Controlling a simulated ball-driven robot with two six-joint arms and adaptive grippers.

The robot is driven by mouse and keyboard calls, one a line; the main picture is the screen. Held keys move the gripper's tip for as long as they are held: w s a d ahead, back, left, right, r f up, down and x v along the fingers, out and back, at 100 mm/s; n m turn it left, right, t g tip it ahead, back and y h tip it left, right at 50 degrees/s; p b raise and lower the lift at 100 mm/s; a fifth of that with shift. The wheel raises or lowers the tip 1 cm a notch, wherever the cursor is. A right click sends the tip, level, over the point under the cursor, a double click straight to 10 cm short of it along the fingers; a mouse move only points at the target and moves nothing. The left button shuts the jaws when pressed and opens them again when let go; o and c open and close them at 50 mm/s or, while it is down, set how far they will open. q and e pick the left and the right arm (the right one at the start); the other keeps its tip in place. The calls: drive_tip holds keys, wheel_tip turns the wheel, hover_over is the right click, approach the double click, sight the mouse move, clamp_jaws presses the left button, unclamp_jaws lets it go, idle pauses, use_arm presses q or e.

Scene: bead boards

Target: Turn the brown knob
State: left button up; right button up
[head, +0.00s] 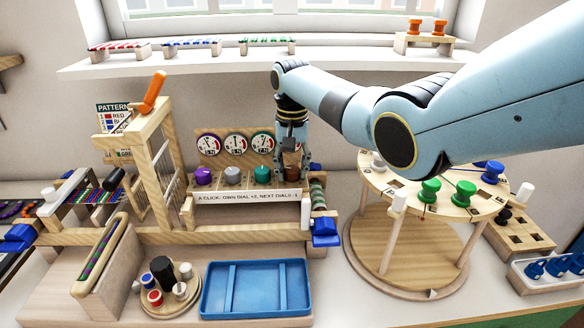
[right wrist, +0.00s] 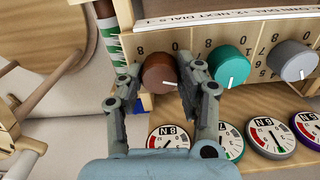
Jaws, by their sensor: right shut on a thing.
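The brown knob (right wrist: 160,74) is a round knob with a white mark, at the right end of a row of knobs on a wooden panel. In the head view the brown knob (head: 291,160) is mostly covered by my right gripper (head: 291,172), which reaches down onto it from above. In the right wrist view my right gripper (right wrist: 158,88) has one finger on each side of the knob and is shut on it. The knob's white mark points to the lower right in that view. My left gripper is not in view.
Teal (head: 262,174), grey (head: 232,175) and purple (head: 203,176) knobs stand in the same row, close beside. Round dials (head: 235,145) sit behind them. A wooden frame with an orange handle (head: 154,92) rises left; a round stand (head: 400,262) is at right.

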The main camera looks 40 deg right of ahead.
sight(292, 169)
drive_tip(key=n+p, duration=0.1)
drive_tip(key=n, duration=0.2)
drive_tip(key=shift+r+p, duration=0.1)
drive_tip(key=shift+p, duration=0.25)
drive_tip(key=shift+n+p, duration=0.5)
drive_tip(key=shift+n, duration=1.3)
drive_tip(key=o, duration=1.1)
drive_tip(key=shift+o, duration=0.2)
wheel_tip(292, 169, up, 12)
